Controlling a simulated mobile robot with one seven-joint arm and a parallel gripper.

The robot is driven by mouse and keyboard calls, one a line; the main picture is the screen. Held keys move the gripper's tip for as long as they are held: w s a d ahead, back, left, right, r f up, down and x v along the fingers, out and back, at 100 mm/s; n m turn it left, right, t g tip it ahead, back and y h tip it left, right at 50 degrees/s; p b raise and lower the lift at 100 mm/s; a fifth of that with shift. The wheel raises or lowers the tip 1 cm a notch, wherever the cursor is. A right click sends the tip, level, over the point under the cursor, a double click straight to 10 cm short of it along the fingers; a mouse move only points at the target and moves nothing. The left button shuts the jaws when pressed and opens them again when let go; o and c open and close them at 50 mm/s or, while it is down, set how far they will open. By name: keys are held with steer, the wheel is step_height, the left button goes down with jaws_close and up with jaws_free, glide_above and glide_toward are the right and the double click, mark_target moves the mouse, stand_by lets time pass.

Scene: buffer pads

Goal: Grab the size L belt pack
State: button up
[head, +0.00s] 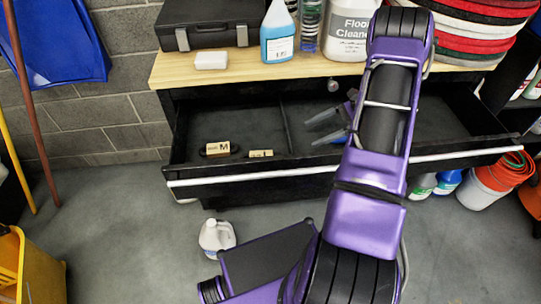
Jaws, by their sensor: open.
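A small tan pack (261,153) with a label that seems to read L lies in the open drawer (182,130), close behind its front wall, which hides its lower part. A similar tan pack marked M (218,148), with a dark band, lies to its left. Both are in the left compartment. My gripper (311,134) is over the drawer, to the right of and above the L pack. Its two blue-grey fingers are apart, pointing left, with nothing between them. My purple arm hides part of the drawer's right side.
On the wooden top (330,69) stand a black case (208,27), a white block (211,60), a blue bottle (277,38), a floor cleaner jug (347,30) and stacked pads (480,25). A white jug (216,236) stands on the floor. A yellow bucket (35,265) is at lower left.

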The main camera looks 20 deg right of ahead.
glide_toward(267, 154)
steer(key=x, duration=0.4)
steer(key=shift+w+a+f, duration=0.1)
steer(key=shift+a+f, duration=0.05)
steer(key=shift+a, duration=0.1)
steer(key=shift+s+p+x, duration=0.15)
steer(key=shift+p+x, duration=0.05)
steer(key=shift+x, duration=1.1)
steer(key=shift+s+p+x, duration=0.15)
steer(key=shift+x, duration=1.2)
steer(key=shift+a, duration=0.1)
steer(key=c, duration=1.5)
